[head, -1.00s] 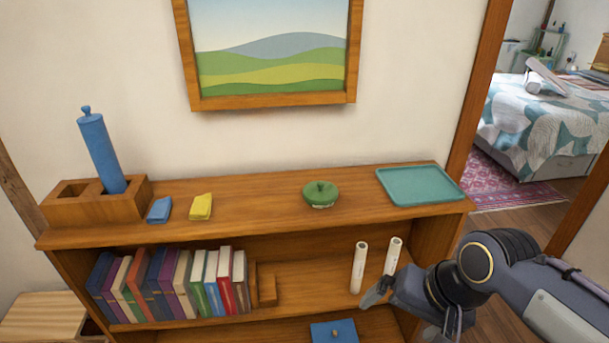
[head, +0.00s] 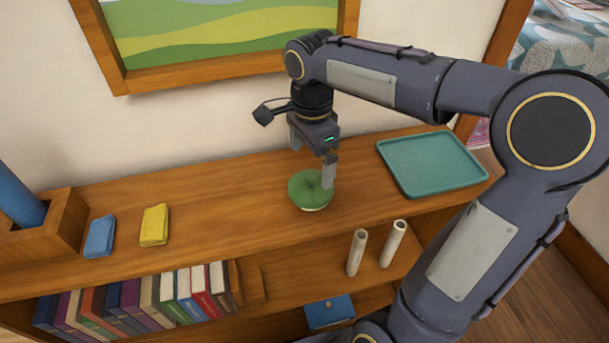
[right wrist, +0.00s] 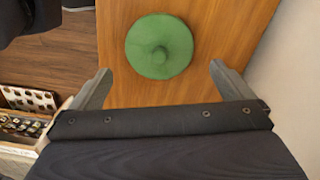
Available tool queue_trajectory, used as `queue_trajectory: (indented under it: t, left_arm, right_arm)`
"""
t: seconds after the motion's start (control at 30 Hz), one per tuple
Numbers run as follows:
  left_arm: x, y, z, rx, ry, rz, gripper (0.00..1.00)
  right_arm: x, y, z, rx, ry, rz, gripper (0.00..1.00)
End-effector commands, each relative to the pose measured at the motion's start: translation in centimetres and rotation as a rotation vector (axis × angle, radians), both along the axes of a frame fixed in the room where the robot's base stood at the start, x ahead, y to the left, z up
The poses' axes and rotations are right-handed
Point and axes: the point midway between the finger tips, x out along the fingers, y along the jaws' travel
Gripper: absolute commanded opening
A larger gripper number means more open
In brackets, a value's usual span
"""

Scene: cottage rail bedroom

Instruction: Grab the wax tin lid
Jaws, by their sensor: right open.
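The wax tin with its green lid (head: 309,184) stands on the top board of the shelf (head: 240,200). A pale rim shows below the lid in the head view. In the right wrist view the round lid (right wrist: 159,47) with its centre knob lies ahead of the fingers, between their lines. My right gripper (head: 312,162) points down just above and behind the tin. Its fingers are apart and empty, and one finger overlaps the lid's right side in the head view. I cannot tell whether it touches. My left gripper is not in view.
A teal tray (head: 432,164) lies to the right of the tin. A yellow cloth (head: 154,225) and a blue cloth (head: 99,237) lie to the left, near a wooden holder (head: 62,232) with a blue cylinder. Two pale tubes (head: 357,252) stand on the shelf below. A framed picture hangs above.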

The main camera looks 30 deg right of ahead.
Motion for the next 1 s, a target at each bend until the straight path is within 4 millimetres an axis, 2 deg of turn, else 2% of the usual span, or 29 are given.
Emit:
queue_trajectory:
  t: [0.4, 0.53, 0.73, 0.97, 1.0]
  left_arm:
    - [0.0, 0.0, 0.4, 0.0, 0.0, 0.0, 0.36]
    - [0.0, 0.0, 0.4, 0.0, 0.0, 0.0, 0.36]
    - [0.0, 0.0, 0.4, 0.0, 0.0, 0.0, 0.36]
    - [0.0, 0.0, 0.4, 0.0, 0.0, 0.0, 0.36]
    - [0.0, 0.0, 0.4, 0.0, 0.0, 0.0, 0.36]
  right_arm:
    - [0.0, -0.1, -5.6, 0.001, 0.003, 0.003, 1.0]
    - [0.1, -0.1, -6.4, 0.001, 0.0, 0.003, 1.0]
    - [0.1, -0.1, -6.4, 0.0, -0.001, 0.003, 1.0]
    - [0.1, -0.1, -6.4, 0.001, -0.001, 0.003, 0.7]
    - [0.1, -0.1, -6.4, 0.001, -0.001, 0.003, 0.69]
